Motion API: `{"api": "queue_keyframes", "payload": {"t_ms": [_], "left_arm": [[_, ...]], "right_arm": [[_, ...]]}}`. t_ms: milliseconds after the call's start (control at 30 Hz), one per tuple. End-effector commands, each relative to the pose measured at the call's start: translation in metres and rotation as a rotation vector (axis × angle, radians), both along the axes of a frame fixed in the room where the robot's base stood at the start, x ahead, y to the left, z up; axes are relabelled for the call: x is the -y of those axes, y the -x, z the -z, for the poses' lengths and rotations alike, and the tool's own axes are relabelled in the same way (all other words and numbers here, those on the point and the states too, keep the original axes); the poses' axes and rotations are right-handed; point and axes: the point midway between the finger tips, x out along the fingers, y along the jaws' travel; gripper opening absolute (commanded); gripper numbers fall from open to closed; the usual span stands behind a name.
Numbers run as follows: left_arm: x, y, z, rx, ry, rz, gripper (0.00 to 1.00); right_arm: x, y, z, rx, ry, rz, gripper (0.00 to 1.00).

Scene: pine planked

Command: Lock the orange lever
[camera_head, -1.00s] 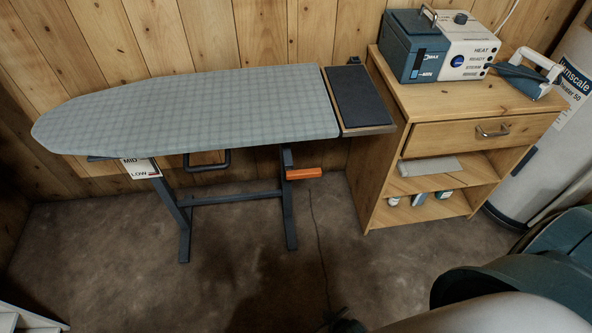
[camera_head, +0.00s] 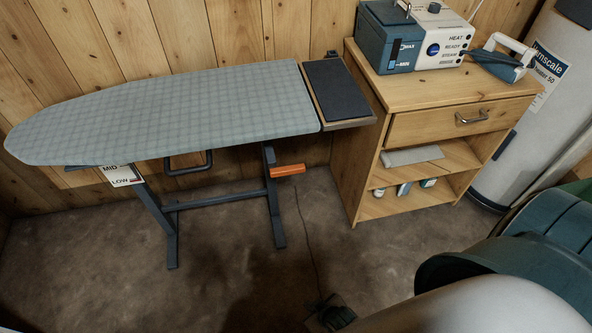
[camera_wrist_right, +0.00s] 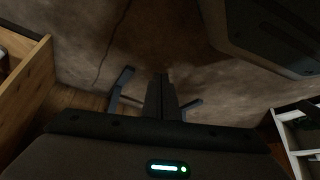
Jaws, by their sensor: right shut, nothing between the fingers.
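The orange lever (camera_head: 288,170) sticks out to the right, roughly level, from the upper part of the ironing board's right leg, under the board. The ironing board (camera_head: 170,110) has a grey checked cover and dark legs. A label with MID and LOW (camera_head: 122,175) hangs under its left part. My right gripper (camera_head: 331,312) shows small and dark at the bottom, low in front of the board and well apart from the lever. In the right wrist view its fingers (camera_wrist_right: 160,82) are together and empty. My left gripper is out of view.
A wooden cabinet (camera_head: 400,200) with a drawer and shelves stands right of the board. A steam station (camera_head: 400,40) and an iron (camera_head: 503,60) sit on it. A white water heater (camera_head: 535,110) is at the far right. The floor before the board is bare.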

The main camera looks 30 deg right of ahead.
Motion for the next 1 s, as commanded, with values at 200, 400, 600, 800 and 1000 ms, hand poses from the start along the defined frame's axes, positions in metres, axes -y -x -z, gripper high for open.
{"api": "queue_keyframes", "payload": {"t_ms": [200, 400, 600, 800, 1000], "left_arm": [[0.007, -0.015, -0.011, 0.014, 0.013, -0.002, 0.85], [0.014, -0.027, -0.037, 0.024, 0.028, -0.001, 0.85], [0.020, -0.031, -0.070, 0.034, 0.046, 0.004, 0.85], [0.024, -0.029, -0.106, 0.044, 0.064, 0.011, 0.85], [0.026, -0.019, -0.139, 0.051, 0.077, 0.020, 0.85]], "right_arm": [[0.000, -0.076, -0.034, 0.129, -0.005, 0.046, 0.00], [0.011, -0.153, -0.094, 0.288, -0.002, 0.115, 0.00], [0.034, -0.209, -0.169, 0.449, 0.007, 0.201, 0.00], [0.063, -0.239, -0.247, 0.606, 0.018, 0.300, 0.00], [0.091, -0.244, -0.311, 0.731, 0.025, 0.391, 0.00]]}}
